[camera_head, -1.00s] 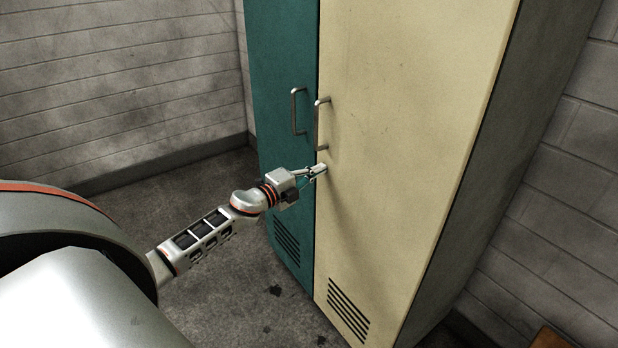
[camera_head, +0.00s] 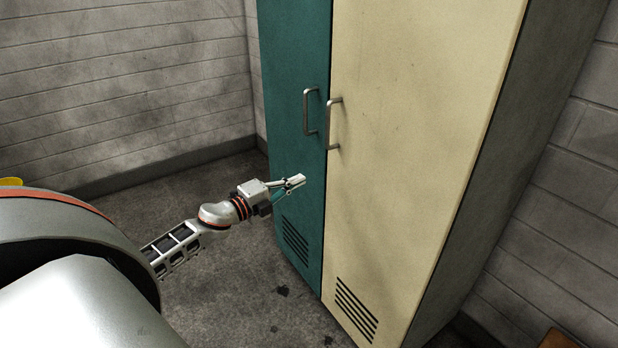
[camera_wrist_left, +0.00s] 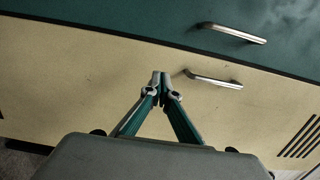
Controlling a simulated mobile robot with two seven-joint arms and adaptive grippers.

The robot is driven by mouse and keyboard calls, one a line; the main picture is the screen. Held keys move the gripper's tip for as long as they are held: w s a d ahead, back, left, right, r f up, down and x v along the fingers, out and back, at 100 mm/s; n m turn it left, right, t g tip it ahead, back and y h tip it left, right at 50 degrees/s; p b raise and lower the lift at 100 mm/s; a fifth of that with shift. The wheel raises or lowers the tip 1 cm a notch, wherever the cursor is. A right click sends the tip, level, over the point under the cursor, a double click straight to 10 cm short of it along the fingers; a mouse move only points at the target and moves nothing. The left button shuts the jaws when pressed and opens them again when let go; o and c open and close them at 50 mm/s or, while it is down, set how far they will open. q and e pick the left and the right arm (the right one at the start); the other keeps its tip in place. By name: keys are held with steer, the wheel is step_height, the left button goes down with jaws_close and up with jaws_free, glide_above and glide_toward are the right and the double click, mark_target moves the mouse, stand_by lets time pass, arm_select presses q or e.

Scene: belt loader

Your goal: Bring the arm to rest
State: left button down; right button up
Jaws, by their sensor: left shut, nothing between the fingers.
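My left gripper (camera_head: 296,181) is shut and empty, its fingertips in front of the lower part of the cabinet's teal door (camera_head: 293,60). In the left wrist view its closed fingers (camera_wrist_left: 161,80) meet at the tips. The cream door (camera_head: 415,120) stands to the right of the teal door, and both look closed. The cream door's handle (camera_head: 333,123) is above and to the right of the gripper, apart from it. The teal door's handle (camera_head: 308,112) is above the gripper. My right gripper is not in view.
A block wall (camera_head: 120,80) stands behind on the left, another (camera_head: 570,220) on the right of the cabinet. The concrete floor (camera_head: 240,290) left of the cabinet is clear apart from dark stains. A brown object (camera_head: 558,339) shows at the bottom right edge.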

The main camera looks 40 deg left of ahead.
arm_select(q)
steer(key=shift+v, duration=1.1)
steer(key=shift+a+f, duration=0.1)
